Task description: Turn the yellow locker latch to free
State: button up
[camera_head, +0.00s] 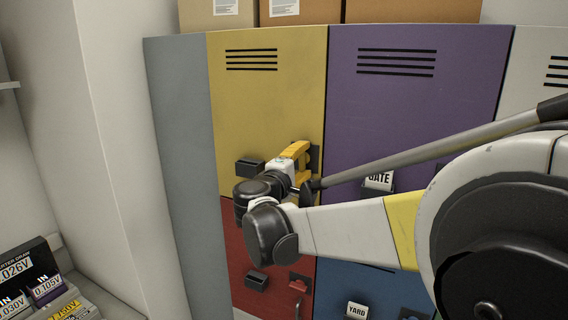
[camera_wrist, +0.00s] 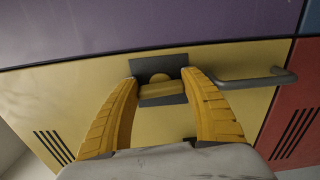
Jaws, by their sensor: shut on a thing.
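The yellow locker door (camera_head: 265,110) is closed, with vent slots near its top. Its latch is a yellow knob (camera_wrist: 161,89) on a dark grey plate (camera_wrist: 158,66) near the door's edge beside the purple locker. My gripper (camera_wrist: 161,76) has its yellow fingers on either side of the latch knob and is shut on it. In the wrist view the knob's bar lies roughly level across the picture. In the head view my gripper (camera_head: 304,158) is at the right edge of the yellow door and hides most of the latch.
A grey bar handle (camera_wrist: 252,80) sits right beside the latch in the wrist view. The purple locker (camera_head: 420,100) is to the right, the red locker (camera_head: 240,235) below, the blue locker (camera_head: 340,285) lower right. Cardboard boxes (camera_head: 300,12) stand on top.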

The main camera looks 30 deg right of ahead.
jog(key=shift+m, duration=0.6)
jog(key=o, duration=1.2)
jog(key=shift+c, duration=0.2)
jog(key=v, duration=1.2)
jog(key=shift+f, duration=0.1)
